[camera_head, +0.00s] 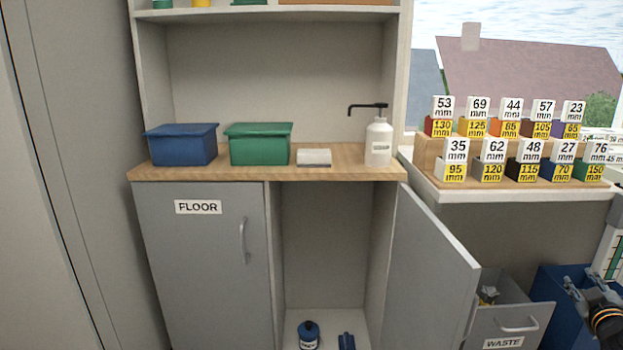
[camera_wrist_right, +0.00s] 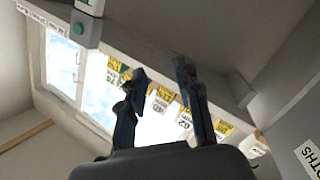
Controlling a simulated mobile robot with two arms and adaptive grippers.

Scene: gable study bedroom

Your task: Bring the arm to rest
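My right gripper (camera_head: 578,278) is at the lower right edge of the head view, in front of a blue bin. In the right wrist view its two dark blue fingers (camera_wrist_right: 163,72) stand apart with nothing between them, so it is open and empty. My left gripper is in neither view.
The right cabinet door (camera_head: 432,265) stands open, with a blue bottle (camera_head: 308,335) inside. A waste drawer (camera_head: 510,325) is pulled out beside the blue bin (camera_head: 560,285). The counter (camera_head: 230,174) holds a blue box (camera_head: 182,147), a green box (camera_head: 258,147) and a pump bottle (camera_head: 378,145).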

